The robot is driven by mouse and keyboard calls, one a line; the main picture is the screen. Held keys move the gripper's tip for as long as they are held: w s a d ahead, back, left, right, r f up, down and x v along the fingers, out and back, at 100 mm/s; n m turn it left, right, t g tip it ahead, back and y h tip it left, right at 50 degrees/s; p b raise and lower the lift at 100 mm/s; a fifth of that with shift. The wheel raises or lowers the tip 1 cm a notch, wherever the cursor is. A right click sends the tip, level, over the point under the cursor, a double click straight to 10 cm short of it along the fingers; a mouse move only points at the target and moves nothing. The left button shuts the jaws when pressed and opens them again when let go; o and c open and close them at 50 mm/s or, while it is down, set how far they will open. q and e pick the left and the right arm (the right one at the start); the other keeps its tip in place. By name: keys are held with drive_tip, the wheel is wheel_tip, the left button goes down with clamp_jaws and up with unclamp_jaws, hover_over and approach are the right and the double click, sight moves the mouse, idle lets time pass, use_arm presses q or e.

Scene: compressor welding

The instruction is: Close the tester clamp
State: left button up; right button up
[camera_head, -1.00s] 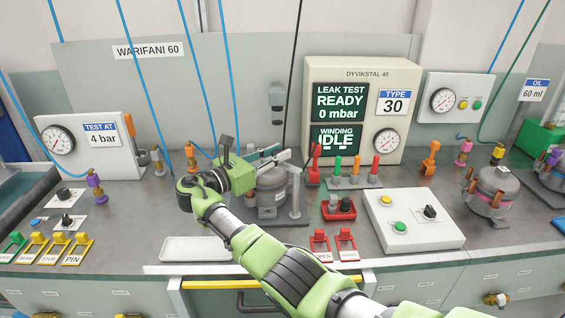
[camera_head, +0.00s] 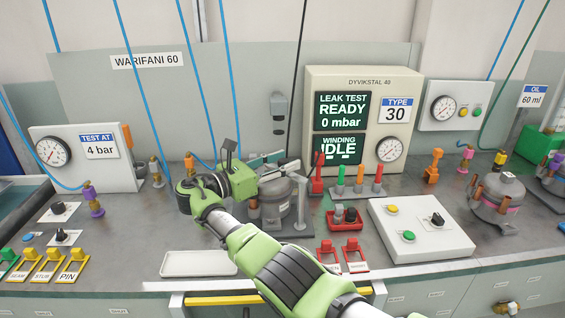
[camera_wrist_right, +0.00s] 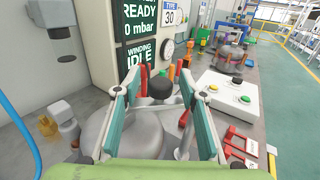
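The tester holds a grey domed compressor (camera_head: 275,205), partly hidden behind my right gripper (camera_head: 273,161) and wrist. A pale clamp post (camera_head: 301,208) stands upright at its right side. In the right wrist view, my gripper (camera_wrist_right: 160,80) has its two teal-padded fingers spread apart. A black round knob (camera_wrist_right: 160,88) shows between the fingers, without visible contact on either side. The compressor's grey dome (camera_wrist_right: 125,135) lies below the fingers. Whether the knob belongs to the clamp is unclear. My left gripper is out of view.
The tester panel (camera_head: 363,88) reads leak test READY, 0 mbar, and winding IDLE. Red, green and orange upright pieces (camera_head: 359,180) stand right of the clamp. A white button box (camera_head: 420,230) is farther right. An empty white tray (camera_head: 198,263) lies in front.

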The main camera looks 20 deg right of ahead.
sight(279, 163)
drive_tip(key=shift+a, duration=0.1)
drive_tip(key=v, duration=0.7)
drive_tip(key=shift+a, duration=0.1)
idle(0.9)
